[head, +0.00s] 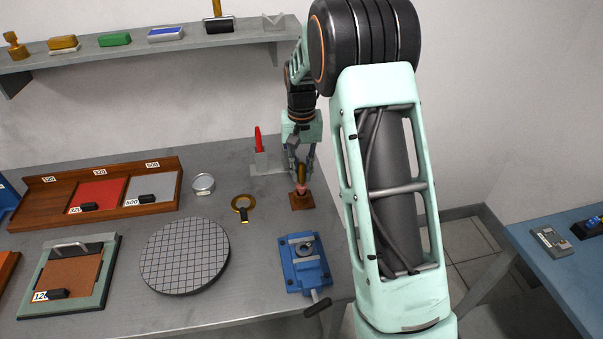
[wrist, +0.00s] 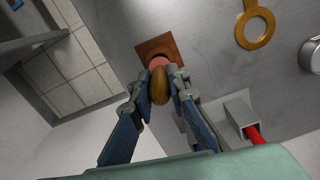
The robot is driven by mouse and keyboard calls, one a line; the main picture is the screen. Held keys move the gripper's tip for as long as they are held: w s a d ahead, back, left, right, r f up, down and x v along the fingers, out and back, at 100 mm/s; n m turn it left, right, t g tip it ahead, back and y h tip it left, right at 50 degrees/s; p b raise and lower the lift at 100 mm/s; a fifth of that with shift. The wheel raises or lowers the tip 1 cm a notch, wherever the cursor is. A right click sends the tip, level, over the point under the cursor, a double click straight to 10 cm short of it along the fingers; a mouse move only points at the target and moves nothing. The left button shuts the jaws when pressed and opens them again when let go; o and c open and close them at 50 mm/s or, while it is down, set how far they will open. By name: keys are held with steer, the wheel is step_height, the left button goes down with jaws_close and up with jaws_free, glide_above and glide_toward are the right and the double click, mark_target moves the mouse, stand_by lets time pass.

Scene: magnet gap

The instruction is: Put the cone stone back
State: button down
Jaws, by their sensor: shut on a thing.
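The cone stone has a rounded brown wooden handle (wrist: 160,88) and a pink stone end (wrist: 157,63). My gripper (wrist: 163,78) is shut on it, one finger on each side. In the head view my gripper (head: 303,172) points down and the pink end (head: 300,189) shows just below the fingers. Directly under it is a small square brown wooden block (head: 302,202), which also shows in the wrist view (wrist: 147,49). The stone's lower end overlaps the block in both views. I cannot tell whether it touches the block or sits in it; the tip is hidden.
A grey holder (head: 262,163) with a red upright piece stands behind left. A blue vise (head: 304,264) is in front. A round gridded plate (head: 185,255) and a wooden tray (head: 125,205) are farther left.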

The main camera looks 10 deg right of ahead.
steer(key=shift+f, duration=0.55)
steer(key=shift+f, duration=0.3)
steer(key=c, duration=1.8)
jaws_free()
steer(key=shift+c, duration=0.2)
step_height(320, 180, up, 13)
steer(key=shift+f, duration=0.15)
